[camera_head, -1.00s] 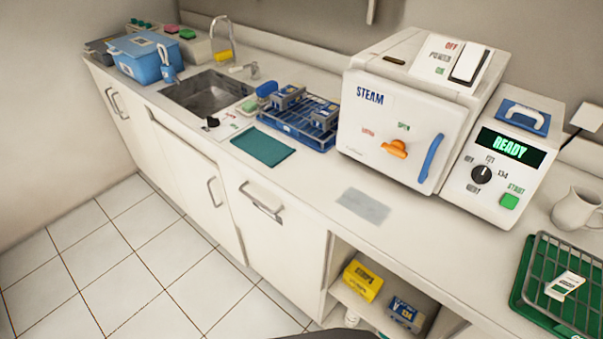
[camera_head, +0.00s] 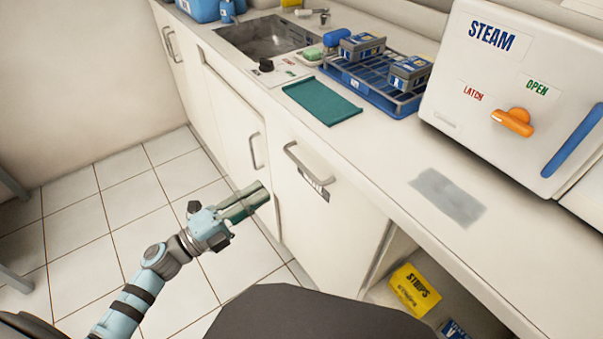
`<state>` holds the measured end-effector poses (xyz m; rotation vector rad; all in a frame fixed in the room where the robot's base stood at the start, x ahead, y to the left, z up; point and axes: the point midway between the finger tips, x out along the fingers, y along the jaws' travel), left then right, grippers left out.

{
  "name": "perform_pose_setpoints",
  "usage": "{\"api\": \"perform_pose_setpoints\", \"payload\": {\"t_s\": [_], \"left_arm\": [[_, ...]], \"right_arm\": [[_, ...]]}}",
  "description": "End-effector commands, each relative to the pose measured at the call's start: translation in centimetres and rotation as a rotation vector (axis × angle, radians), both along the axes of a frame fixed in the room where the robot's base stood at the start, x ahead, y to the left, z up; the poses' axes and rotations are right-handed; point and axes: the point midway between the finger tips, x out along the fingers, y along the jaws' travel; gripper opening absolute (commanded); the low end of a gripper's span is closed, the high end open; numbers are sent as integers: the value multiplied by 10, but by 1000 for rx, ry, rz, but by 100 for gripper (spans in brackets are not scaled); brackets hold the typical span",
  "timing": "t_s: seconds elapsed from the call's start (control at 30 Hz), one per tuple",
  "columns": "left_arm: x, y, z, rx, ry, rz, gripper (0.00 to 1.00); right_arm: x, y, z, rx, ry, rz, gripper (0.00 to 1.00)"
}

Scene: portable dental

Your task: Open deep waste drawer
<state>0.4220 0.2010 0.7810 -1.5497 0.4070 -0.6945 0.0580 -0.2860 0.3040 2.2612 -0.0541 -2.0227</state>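A white drawer front (camera_head: 315,225) below the counter has a horizontal grey bar handle (camera_head: 303,163) near its top. A small dark label with print too small to read is beside the handle. The drawer front sits flush with the cabinets. My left gripper (camera_head: 262,195) is in front of the cabinets, to the left of and lower than the handle, and apart from it. Its fingers point right towards the drawer front. They are seen side-on, so I cannot tell whether they are open. Nothing shows held in them. My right gripper is not in view.
A cabinet door with a vertical handle (camera_head: 254,151) is left of the drawer. An open shelf with a yellow box (camera_head: 415,290) is to its right. Above are the counter, a teal mat (camera_head: 321,101), a blue rack (camera_head: 374,82) and a steam sterilizer (camera_head: 520,90).

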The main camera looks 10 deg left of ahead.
Motion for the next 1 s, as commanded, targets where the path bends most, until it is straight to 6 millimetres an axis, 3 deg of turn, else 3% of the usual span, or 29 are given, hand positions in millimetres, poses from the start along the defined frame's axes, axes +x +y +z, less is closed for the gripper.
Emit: {"api": "perform_pose_setpoints", "payload": {"t_s": [0.2,0.43,0.87,1.0], "left_arm": [[48,-38,17,-9,-1,7,18],[83,-66,23,-8,3,8,18],[93,-75,25,-7,5,8,18],[93,-75,24,-7,6,9,0]], "right_arm": [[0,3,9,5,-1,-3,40],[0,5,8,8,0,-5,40],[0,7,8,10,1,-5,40],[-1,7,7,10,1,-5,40]]}}
